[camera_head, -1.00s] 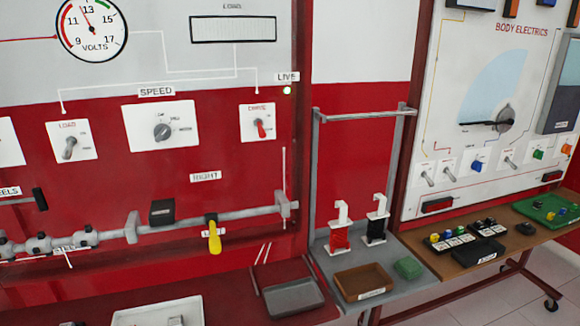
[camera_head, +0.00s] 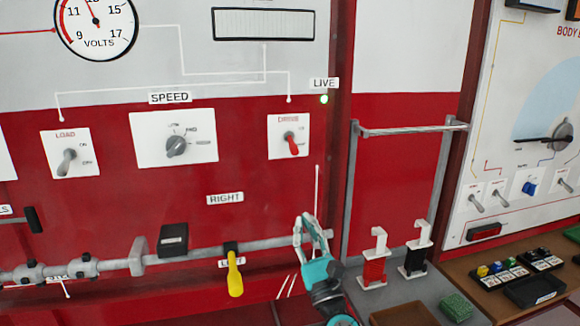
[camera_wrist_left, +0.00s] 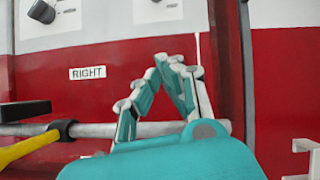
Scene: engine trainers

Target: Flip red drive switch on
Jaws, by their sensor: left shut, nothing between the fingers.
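The red drive switch (camera_head: 291,145) sits on a white plate labelled DRIVE on the red panel in the head view. Its red lever points down and slightly right. My left gripper (camera_head: 308,222) is below that plate, in front of the grey horizontal bar, apart from the switch. Its teal and white fingers meet at the tips with nothing between them; they also show in the left wrist view (camera_wrist_left: 172,62). The plate's lower part shows at the top of the wrist view, but the lever is out of that frame. My right gripper is not in view.
A SPEED knob (camera_head: 176,146) and a LOAD switch (camera_head: 67,162) are left of the drive switch. A yellow handle (camera_head: 235,273) hangs on the bar (camera_head: 203,252). A grey frame (camera_head: 351,190) with red and black hooked blocks stands to the right. A green light glows by LIVE.

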